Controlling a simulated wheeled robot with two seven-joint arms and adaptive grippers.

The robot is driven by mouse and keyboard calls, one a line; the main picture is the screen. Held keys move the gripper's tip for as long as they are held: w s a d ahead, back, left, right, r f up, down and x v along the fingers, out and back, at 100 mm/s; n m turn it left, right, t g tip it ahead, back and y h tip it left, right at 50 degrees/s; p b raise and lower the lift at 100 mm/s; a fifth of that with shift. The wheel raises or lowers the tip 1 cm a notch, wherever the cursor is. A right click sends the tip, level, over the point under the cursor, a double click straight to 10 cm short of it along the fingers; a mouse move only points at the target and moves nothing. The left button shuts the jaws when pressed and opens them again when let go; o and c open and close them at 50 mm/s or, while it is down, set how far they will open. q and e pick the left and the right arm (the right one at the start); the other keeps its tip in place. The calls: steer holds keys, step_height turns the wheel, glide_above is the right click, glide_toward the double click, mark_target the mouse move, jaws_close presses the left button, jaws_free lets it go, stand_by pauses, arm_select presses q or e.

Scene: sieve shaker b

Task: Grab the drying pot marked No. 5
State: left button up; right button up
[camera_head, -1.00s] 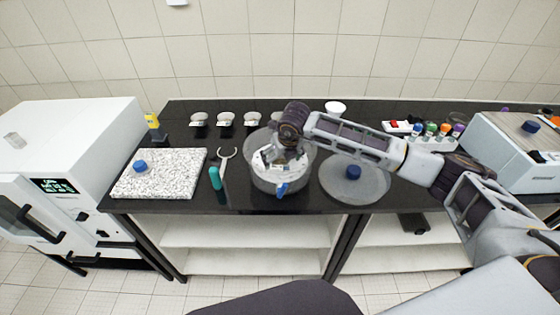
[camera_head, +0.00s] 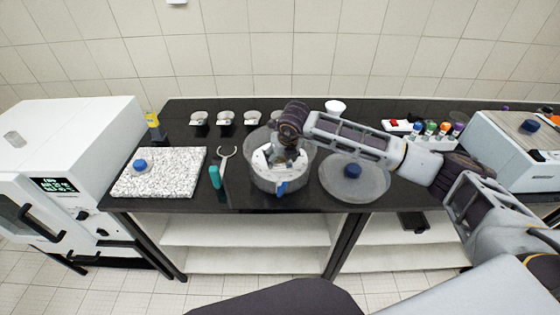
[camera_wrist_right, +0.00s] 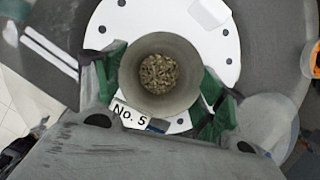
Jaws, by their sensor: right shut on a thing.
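The drying pot marked No. 5 is a grey round cup (camera_wrist_right: 161,72) holding brown granules, seen from above in the right wrist view. Its white "No. 5" label (camera_wrist_right: 129,117) faces my wrist. My right gripper (camera_wrist_right: 160,90) is shut on the pot, its green-padded fingers on either side of it. Under the pot is a white disc with small holes (camera_wrist_right: 112,38), inside a large clear round vessel (camera_head: 263,182) in the head view. There my right gripper (camera_head: 283,160) is over the vessel and largely hides the pot. My left gripper does not show.
A fork-shaped tool with a teal handle (camera_head: 215,177) and a speckled slab (camera_head: 178,178) lie to the left. Several small pale dishes (camera_head: 225,117) stand in a row behind.

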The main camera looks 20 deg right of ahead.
step_height(320, 180, up, 10)
steer(key=b, duration=0.2)
stand_by(0.6)
